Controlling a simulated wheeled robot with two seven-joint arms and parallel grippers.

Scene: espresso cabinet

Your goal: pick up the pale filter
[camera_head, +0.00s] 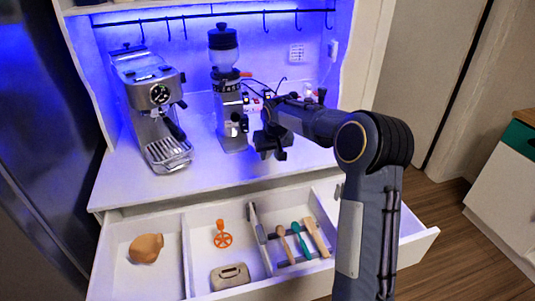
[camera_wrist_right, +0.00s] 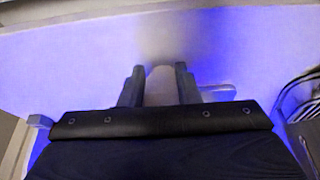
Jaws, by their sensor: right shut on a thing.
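My right gripper (camera_head: 270,150) is over the white counter near the coffee grinder, at the end of my raised right arm. In the wrist view its two fingers (camera_wrist_right: 159,78) are shut on a pale, rounded thing (camera_wrist_right: 160,92), which I take to be the pale filter. Its outline blends with the pale surface behind it. In the head view I cannot make out the filter, as the gripper is small and dark there. My left gripper is not in view.
An espresso machine (camera_head: 155,110) stands on the counter (camera_head: 125,187), left of the coffee grinder (camera_head: 228,100). Below, an open drawer (camera_head: 112,285) holds an orange tool (camera_head: 222,238), a beige block (camera_head: 230,276), a tan object (camera_head: 146,248) and several utensils. Hooks (camera_head: 265,22) hang above.

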